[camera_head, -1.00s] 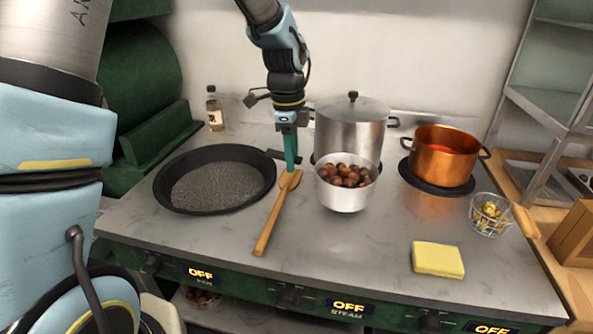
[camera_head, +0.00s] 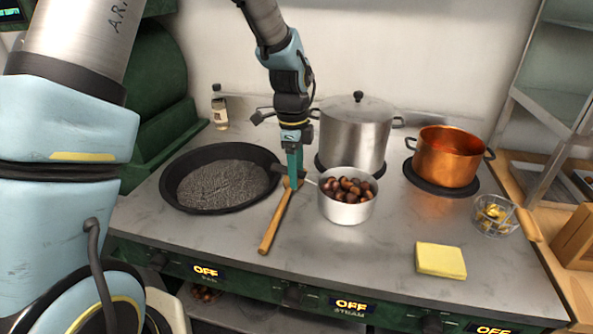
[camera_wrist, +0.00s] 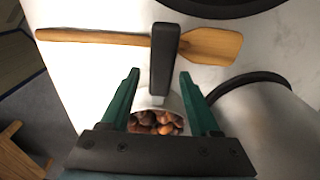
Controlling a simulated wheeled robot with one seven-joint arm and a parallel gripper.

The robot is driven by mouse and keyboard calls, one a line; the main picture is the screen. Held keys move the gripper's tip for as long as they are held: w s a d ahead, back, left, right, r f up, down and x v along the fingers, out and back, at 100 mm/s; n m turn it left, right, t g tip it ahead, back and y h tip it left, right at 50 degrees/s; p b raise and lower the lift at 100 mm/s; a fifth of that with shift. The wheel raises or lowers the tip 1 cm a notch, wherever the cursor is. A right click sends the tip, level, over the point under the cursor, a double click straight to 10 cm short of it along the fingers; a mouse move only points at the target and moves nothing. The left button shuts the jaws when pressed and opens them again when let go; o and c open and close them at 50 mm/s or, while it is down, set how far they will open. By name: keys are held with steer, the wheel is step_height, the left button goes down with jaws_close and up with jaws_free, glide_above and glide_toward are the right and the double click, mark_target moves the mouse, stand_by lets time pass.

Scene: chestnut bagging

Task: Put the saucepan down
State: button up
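The silver saucepan (camera_head: 347,212) full of chestnuts (camera_head: 347,188) appears to rest upright on the stove top, in front of the large lidded pot. Its dark handle (camera_wrist: 163,60) points left in the head view and crosses above the wooden spoon. My gripper (camera_head: 293,180) is low over the handle. In the wrist view my gripper (camera_wrist: 160,76) has its green fingers apart, one on each side of the handle, with a visible gap at the left finger. The chestnuts also show between the fingers (camera_wrist: 155,122). The pan's underside is hidden.
The wooden spoon (camera_head: 275,224) lies beside the black pan (camera_head: 180,207). The lidded pot (camera_head: 355,135) stands behind, the copper pot (camera_head: 447,160) back right. The front middle counter is clear.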

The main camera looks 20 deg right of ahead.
step_height(320, 180, up, 12)
steer(key=b, duration=0.2)
steer(key=shift+w+a, duration=0.25)
steer(key=w+a+f+n+t, duration=0.1)
steer(key=a+f+n, duration=0.1)
steer(key=a+n, duration=0.55)
steer(key=w+a+f+n, duration=0.2)
steer(key=a+n, duration=0.3)
steer(key=a, duration=0.6)
steer(key=s+a+f+n, duration=0.1)
steer(key=s+a+n, duration=0.1)
steer(key=a+n, duration=0.4)
steer(key=s+a+f+n+t, duration=0.1)
steer(key=s+a+f+n, duration=0.1)
steer(key=a+n, duration=0.4)
steer(key=shift+s+a, duration=0.85)
steer(key=shift+a, duration=0.25)
steer(key=shift+f, duration=0.1)
steer(key=shift+c, duration=0.3)
